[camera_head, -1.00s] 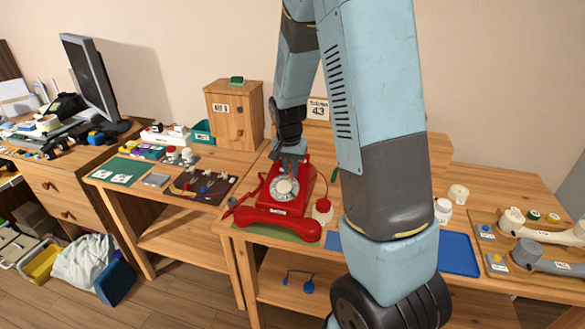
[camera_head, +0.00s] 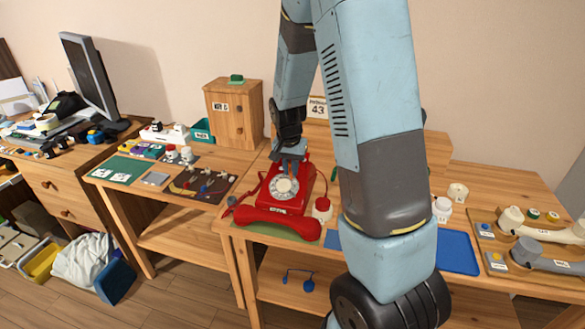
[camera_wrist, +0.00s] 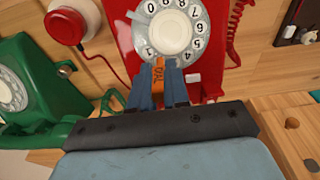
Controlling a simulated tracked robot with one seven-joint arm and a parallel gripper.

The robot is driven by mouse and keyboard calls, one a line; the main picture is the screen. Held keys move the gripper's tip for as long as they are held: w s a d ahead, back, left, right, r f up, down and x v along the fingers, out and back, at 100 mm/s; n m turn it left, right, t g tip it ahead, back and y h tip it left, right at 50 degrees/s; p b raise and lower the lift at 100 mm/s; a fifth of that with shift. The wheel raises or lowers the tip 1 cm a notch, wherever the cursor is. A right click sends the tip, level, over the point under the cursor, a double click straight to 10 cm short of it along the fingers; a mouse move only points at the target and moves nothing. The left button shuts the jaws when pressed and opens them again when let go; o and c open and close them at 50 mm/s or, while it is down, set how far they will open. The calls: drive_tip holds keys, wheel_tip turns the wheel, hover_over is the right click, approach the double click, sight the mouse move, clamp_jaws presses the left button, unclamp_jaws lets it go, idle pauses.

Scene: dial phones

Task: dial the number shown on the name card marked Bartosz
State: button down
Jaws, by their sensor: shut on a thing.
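The red dial phone (camera_head: 280,209) stands on the wooden table, its pale dial (camera_head: 284,188) facing up. In the wrist view the dial (camera_wrist: 168,30) shows its ring of black digits at the top. My gripper (camera_wrist: 168,68) is shut on an orange piece (camera_wrist: 158,77) with dark lettering, at the lower edge of the dial. Whether its tip touches the dial is unclear.
A green dial phone (camera_wrist: 20,90) is beside the red one in the wrist view. A wooden cabinet (camera_head: 232,115) stands back left.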

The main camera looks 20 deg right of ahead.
drive_tip(key=shift+s, duration=0.1)
drive_tip(key=shift+s+d+f, duration=0.15)
drive_tip(key=shift+s+d, duration=0.05)
drive_tip(key=shift+s, duration=0.3)
drive_tip(key=shift+s+f, duration=0.25)
drive_tip(key=shift+s, duration=0.35)
drive_tip(key=shift+s+a, duration=0.1)
drive_tip(key=shift+s+a+f, duration=0.2)
drive_tip(key=shift+s+f, duration=0.05)
drive_tip(key=shift+s, duration=0.15)
idle(0.6)
